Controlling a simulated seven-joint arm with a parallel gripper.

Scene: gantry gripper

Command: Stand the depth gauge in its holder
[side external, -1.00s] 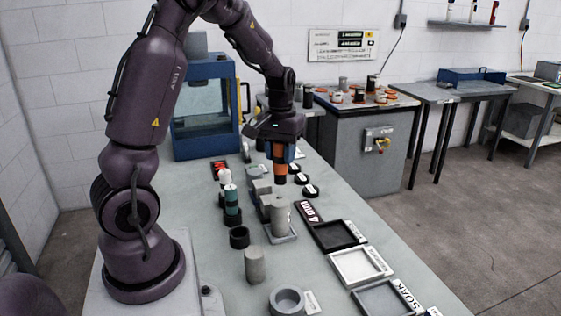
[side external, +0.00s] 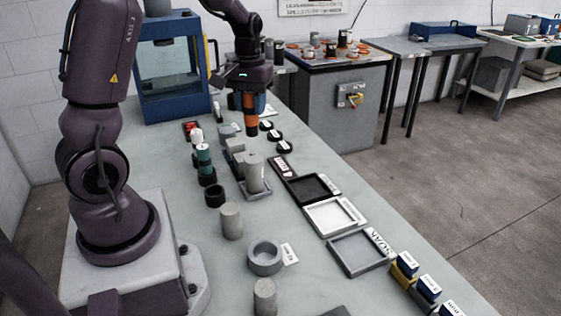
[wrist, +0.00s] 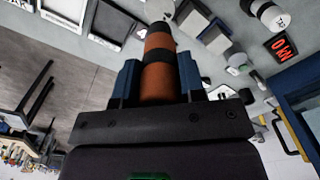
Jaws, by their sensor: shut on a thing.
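My gripper (side external: 249,102) points down above the far part of the bench, its blue fingers shut on an orange and black cylinder, which I take as the depth gauge (side external: 251,122). In the wrist view the gauge (wrist: 158,70) sits between the two blue fingers, its black end pointing away from the palm. In the side view it hangs upright, beyond the tall grey cylinder. An empty black ring-shaped cup (side external: 215,195) stands on the bench, nearer the camera; I cannot tell if it is the holder. A teal and black piece (side external: 204,160) stands upright beside it.
A tall grey cylinder (side external: 254,173) stands on a small tray among grey blocks. Black discs (side external: 275,136) lie right of the gauge. Shallow trays (side external: 334,215) line the right edge. A grey ring (side external: 265,257) and loose grey cylinders (side external: 231,221) are in front. A blue-framed cabinet (side external: 141,75) stands behind.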

